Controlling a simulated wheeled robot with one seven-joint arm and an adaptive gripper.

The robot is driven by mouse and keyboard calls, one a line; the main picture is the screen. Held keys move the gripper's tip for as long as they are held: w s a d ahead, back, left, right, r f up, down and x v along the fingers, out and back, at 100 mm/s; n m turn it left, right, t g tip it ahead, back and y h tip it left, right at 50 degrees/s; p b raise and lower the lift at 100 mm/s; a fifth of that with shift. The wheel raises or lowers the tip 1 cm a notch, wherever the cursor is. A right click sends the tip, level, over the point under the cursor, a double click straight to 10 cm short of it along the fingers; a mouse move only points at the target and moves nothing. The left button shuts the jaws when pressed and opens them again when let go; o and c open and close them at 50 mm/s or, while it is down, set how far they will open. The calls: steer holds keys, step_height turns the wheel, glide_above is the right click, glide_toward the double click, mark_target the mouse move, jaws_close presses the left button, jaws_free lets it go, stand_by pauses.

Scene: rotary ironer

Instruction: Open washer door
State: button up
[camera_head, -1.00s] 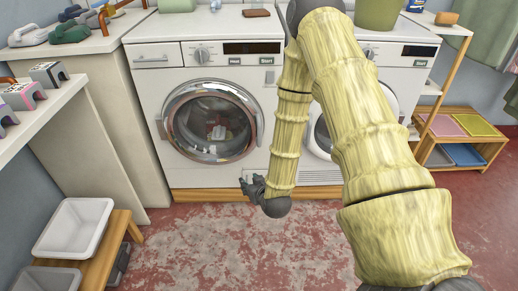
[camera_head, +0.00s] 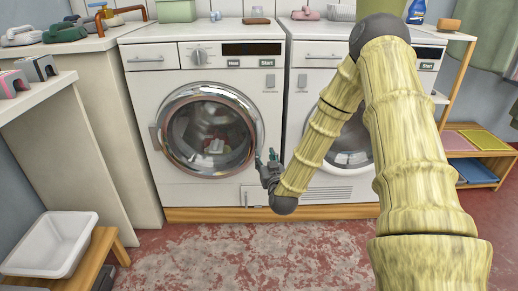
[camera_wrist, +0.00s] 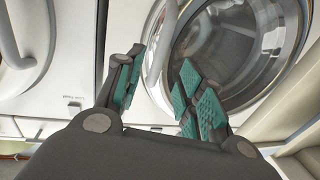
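The washer (camera_head: 200,187) is the left front-loading machine. Its round glass door (camera_head: 208,135) has a metallic ring and looks closed. The round door (camera_wrist: 235,45) shows beyond the fingers there, partly covered by the right one. I cannot tell the exact gap between fingers and machine.
A second white machine (camera_head: 308,165) stands close on the right, partly behind my arm. A white counter (camera_head: 75,42) and side panel flank the washer on the left. A white basin (camera_head: 50,243) sits on a low wooden bench. The floor in front is clear.

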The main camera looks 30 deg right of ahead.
mark_target(260, 146)
steer(key=b+x, duration=0.2)
steer(key=x, duration=0.7)
steer(key=shift+w+d+f, duration=0.1)
steer(key=shift+w, duration=0.1)
jaws_close()
